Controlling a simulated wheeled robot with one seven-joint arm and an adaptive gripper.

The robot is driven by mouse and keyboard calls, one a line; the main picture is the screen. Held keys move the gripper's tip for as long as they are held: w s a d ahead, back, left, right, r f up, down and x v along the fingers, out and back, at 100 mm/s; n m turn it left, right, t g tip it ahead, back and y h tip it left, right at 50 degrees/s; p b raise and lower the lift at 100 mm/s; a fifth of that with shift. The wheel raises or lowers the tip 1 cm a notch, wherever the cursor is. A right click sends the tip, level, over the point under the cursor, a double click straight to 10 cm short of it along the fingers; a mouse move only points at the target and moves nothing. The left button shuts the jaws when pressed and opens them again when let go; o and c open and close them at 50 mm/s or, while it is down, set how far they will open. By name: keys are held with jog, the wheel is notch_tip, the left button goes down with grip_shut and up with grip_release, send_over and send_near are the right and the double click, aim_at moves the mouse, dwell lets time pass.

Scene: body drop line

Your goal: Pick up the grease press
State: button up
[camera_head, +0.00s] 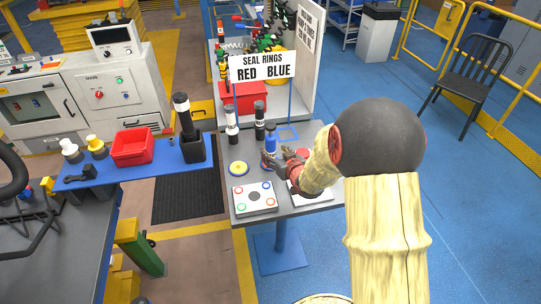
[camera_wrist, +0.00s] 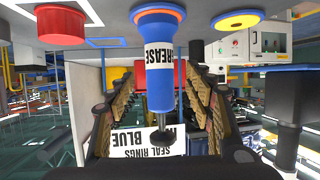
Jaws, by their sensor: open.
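The grease press (camera_head: 269,141) is a blue bottle-like cylinder with a dark nozzle, standing on the small grey table. In the wrist view, which is upside down, the grease press (camera_wrist: 158,82) shows large with its white "GREASE" label. My gripper (camera_head: 284,161) is beside it at the table's right side. In the wrist view my gripper (camera_wrist: 161,90) is open, with one padded finger on each side of the press and visible gaps between. The press looks upright. My arm hides part of the table's right side.
Two dark-and-white cylinders (camera_head: 232,125) stand behind the press. A yellow-and-blue disc (camera_head: 239,168) and a white plate with coloured rings (camera_head: 255,197) lie nearby. The "SEAL RINGS" sign (camera_head: 262,66) stands behind. A blue shelf with a red bin (camera_head: 133,147) is at left.

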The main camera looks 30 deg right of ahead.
aim_at(273, 150)
jog(key=b+x, duration=0.1)
jog(key=x, duration=0.4)
jog(key=shift+b, duration=0.4)
jog(key=shift+r, duration=0.1)
grip_shut()
dwell(0.4)
